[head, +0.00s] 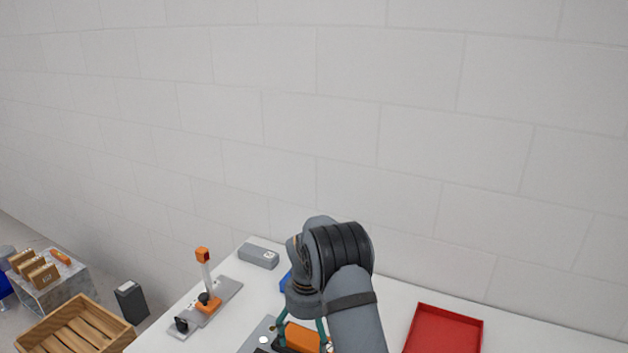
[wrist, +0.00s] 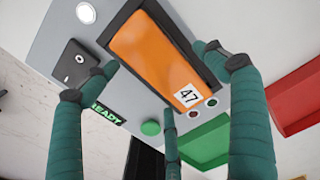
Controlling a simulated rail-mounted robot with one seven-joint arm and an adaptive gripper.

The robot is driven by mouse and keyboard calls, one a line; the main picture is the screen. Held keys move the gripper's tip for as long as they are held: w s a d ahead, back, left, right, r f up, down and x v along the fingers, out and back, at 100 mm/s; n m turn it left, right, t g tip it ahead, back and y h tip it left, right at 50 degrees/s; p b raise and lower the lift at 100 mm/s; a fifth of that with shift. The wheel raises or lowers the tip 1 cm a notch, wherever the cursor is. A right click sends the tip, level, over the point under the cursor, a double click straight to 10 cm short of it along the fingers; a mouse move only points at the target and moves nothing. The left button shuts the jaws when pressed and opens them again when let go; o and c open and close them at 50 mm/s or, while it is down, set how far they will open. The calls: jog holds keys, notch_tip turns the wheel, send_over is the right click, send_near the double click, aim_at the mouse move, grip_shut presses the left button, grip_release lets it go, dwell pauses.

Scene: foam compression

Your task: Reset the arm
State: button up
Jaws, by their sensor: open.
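My gripper (wrist: 155,62) has teal fingers spread wide apart with nothing between them. It hangs over a grey device panel (wrist: 75,35), which lies below it on the white table. An orange block (wrist: 150,50) with a white "47" label sits in a dark slot of the panel, between and beyond the fingers. It also shows partly in the head view (head: 303,338), below my gripper (head: 303,328). My arm comes in from the bottom edge and hides much of the panel there. Whether the fingertips touch the panel cannot be told.
A red tray (head: 444,329) stands to the right on the white table (head: 390,300). An orange-handled lever device (head: 203,280) and a grey box (head: 259,256) stand left. The panel has a green button (wrist: 151,129) and a green lit display (wrist: 107,114). A wooden crate (head: 75,328) is farther left.

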jog(key=shift+f, duration=0.55)
jog(key=shift+r+p, duration=0.3)
jog(key=shift+f+b, duration=0.2)
jog(key=shift+b, duration=0.25)
